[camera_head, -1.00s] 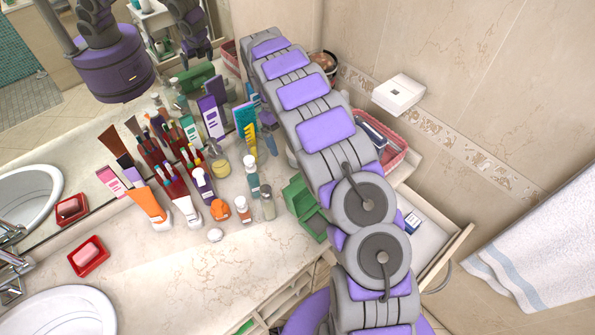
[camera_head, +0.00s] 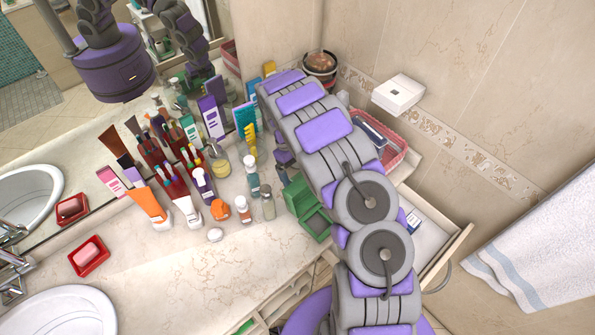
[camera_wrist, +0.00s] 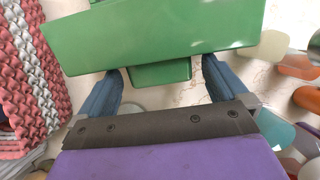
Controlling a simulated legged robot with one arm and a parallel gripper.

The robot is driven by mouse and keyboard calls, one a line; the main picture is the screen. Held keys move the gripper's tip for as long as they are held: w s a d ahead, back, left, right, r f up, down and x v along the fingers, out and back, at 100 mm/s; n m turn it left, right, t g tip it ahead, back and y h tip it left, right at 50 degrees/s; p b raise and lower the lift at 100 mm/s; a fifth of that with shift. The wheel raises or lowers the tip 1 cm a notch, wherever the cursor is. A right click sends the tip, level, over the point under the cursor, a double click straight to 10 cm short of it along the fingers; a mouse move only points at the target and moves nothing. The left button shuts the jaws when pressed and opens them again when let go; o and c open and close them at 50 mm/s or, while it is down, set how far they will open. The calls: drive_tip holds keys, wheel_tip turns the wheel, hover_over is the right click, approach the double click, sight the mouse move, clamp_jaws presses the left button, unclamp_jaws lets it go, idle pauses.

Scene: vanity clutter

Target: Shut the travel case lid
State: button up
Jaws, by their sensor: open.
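The green travel case (camera_head: 316,224) stands near the counter's right front edge in the head view. Its lid (camera_head: 297,194) is raised, and the case is open. My arm hides part of its right side. In the wrist view a broad green panel of the case (camera_wrist: 150,35) crosses the top, with a smaller green part below it. My gripper (camera_wrist: 165,70) is open, its two blue fingers pointing at the case, one on each side of the smaller part. I cannot tell whether they touch it. The head view mostly hides my gripper behind my arm.
A pink woven basket (camera_head: 395,150) is to the right, above an open drawer (camera_head: 440,250).

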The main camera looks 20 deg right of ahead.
drive_tip(key=shift+c, duration=0.2)
drive_tip(key=c, duration=1.5)
drive_tip(key=shift+r, duration=0.15)
